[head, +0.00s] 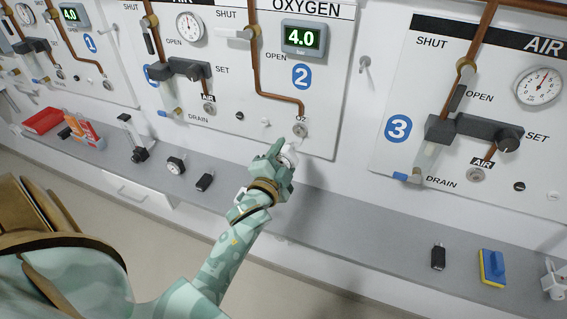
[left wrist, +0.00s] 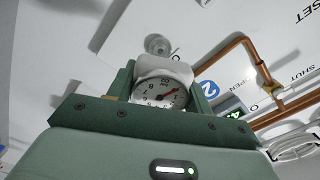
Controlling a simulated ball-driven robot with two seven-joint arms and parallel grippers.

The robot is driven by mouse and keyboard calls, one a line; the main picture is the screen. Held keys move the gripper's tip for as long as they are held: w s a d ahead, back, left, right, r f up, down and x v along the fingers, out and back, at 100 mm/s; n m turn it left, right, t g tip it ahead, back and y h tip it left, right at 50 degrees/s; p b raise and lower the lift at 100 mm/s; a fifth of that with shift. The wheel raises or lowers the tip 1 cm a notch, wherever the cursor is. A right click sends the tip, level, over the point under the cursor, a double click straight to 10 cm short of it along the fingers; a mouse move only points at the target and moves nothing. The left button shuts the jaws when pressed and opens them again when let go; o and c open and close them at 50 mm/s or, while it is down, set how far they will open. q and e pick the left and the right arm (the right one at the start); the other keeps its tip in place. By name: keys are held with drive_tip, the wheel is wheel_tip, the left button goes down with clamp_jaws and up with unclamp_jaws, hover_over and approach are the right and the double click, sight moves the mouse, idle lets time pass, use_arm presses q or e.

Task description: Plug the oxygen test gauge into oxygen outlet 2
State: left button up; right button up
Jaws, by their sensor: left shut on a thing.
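The oxygen test gauge (left wrist: 160,93) has a white body and a round dial; in the left wrist view it sits between the fingers of my left gripper (left wrist: 163,88). In the head view my left gripper (head: 283,153) is shut on the gauge (head: 290,156), mostly hidden by the fingers, just below oxygen outlet 2 (head: 300,130). The outlet, a round metal socket marked O2, also shows in the left wrist view (left wrist: 158,44), just beyond the gauge. I cannot tell whether they touch. My right gripper is not in view.
A grey shelf (head: 330,235) runs below the panels. It holds a red tray (head: 43,120), a black-and-white gauge (head: 175,165), black blocks and a blue-yellow block (head: 492,267). Panel 3 (head: 400,100) stands to the right. The shelf's middle is mostly clear.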

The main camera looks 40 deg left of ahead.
sight(290, 147)
use_arm(q)
drive_tip(key=shift+b+x, duration=0.7)
drive_tip(key=shift+x, duration=1.1)
drive_tip(key=shift+r, duration=0.1)
drive_tip(key=shift+w+p, duration=0.15)
drive_tip(key=shift+p, duration=0.4)
drive_tip(key=shift+x, duration=1.1)
idle(0.4)
drive_tip(key=o, duration=1.4)
